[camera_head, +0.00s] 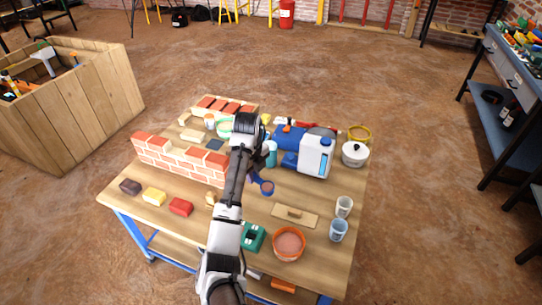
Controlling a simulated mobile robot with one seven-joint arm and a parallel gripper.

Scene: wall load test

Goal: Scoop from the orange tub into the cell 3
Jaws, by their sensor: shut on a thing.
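The orange tub (289,243) stands at the front right of the table and holds a pinkish fill. My gripper (255,174) is over the middle of the table, well behind the tub, and partly hidden by my arm. It appears shut on a small dark blue scoop (267,188), whose round bowl shows reddish-brown inside. I cannot tell how full the bowl is or how high it is above the table. I cannot make out cell 3; my arm hides part of the table.
A low brick wall (180,160) stands left of my arm, with another brick piece (225,104) behind. A wooden float (295,214) lies behind the tub.

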